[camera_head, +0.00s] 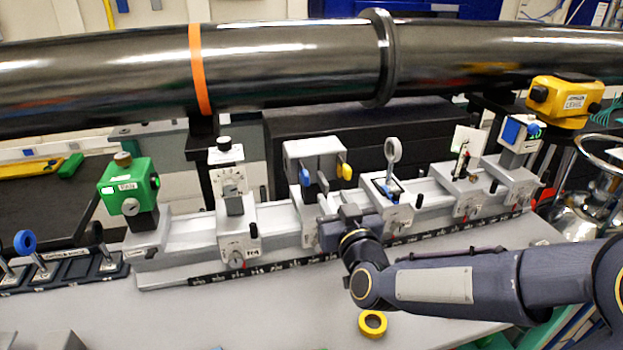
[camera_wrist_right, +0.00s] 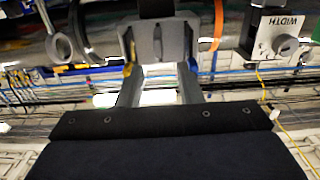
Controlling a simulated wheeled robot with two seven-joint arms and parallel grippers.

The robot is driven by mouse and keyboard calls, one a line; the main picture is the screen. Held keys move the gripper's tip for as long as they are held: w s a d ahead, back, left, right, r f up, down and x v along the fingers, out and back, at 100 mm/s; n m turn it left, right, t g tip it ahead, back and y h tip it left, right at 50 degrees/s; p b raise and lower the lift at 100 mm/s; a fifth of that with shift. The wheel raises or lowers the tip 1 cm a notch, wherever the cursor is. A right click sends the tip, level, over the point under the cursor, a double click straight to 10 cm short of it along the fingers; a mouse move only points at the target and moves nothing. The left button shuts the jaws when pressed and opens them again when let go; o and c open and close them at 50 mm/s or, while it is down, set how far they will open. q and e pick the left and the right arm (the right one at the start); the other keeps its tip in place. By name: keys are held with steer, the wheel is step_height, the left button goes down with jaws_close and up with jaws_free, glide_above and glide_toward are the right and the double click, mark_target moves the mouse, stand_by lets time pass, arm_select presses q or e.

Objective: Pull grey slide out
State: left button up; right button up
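A grey slide housing (camera_head: 315,148) stands on the rail near the middle of the head view. A blue handle (camera_head: 305,177) and a yellow handle (camera_head: 344,171) stick out of it. I cannot clearly single out the grey slide in the head view. My right gripper (camera_head: 340,218) is low in front of the housing. In the right wrist view its two fingers (camera_wrist_right: 158,75) are spread, with a clear gap. A grey upright piece (camera_wrist_right: 158,42) with a dark slot lies beyond the fingertips; contact cannot be told. My left gripper is not in view.
A slit unit (camera_head: 237,215) stands left of the housing and a lens ring holder (camera_head: 391,185) right of it. A large black pipe (camera_head: 290,62) runs behind. A yellow ring (camera_head: 372,323) lies on the table in front. The front left tabletop (camera_head: 230,310) is mostly clear.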

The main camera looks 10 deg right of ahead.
mark_target(327, 186)
steer(key=w+p, duration=0.1)
steer(key=w, duration=0.6)
steer(key=shift+w, duration=0.15)
jaws_close()
